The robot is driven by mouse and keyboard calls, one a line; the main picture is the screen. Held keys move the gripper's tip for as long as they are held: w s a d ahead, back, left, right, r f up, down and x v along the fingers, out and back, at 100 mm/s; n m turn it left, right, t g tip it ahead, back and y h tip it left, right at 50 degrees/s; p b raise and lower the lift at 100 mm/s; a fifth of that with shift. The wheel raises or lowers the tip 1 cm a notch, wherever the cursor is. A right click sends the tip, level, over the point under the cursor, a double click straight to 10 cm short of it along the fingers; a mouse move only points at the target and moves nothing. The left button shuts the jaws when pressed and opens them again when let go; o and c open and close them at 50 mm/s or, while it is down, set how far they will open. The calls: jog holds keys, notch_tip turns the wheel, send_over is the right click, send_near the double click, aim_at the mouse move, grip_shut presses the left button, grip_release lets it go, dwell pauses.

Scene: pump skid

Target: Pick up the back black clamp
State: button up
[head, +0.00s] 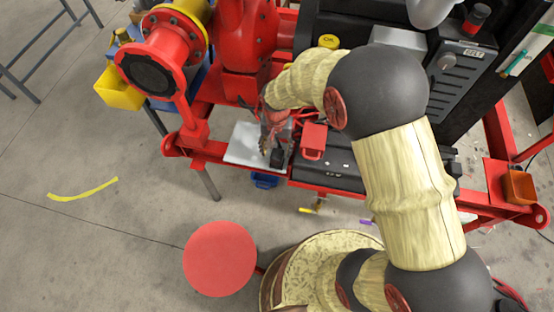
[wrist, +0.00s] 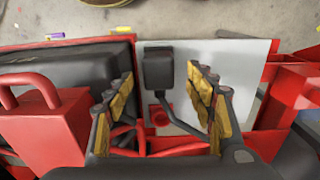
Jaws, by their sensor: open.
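A black clamp (wrist: 158,68) with a square block end and a thin dark bar lies on a pale grey plate (wrist: 238,62) in the wrist view. In the head view it shows as a small dark shape (head: 277,158) on the right edge of the same plate (head: 242,146). I see only one such clamp clearly, so I cannot tell it from another by place. My gripper (wrist: 165,84) is open, with a yellow-padded finger on either side of the clamp in the picture. Nothing is held. In the head view my gripper (head: 267,138) hangs over the plate.
A red block with a handle (wrist: 42,115) stands left of my gripper in the wrist view. A black tray (head: 335,170) lies right of the plate. Red frame beams (head: 215,152) and a red pump (head: 245,35) stand close by. A yellow bin (head: 119,88) hangs at left.

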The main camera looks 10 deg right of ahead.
aim_at(277, 153)
notch_tip(277, 153, down, 4)
jog(key=shift+s+f+b, duration=0.1)
jog(key=shift+f+b, duration=0.1)
jog(key=shift+b, duration=0.65)
jog(key=shift+r, duration=0.1)
jog(key=shift+c, duration=1.1)
jog(key=c, duration=1.1)
grip_shut()
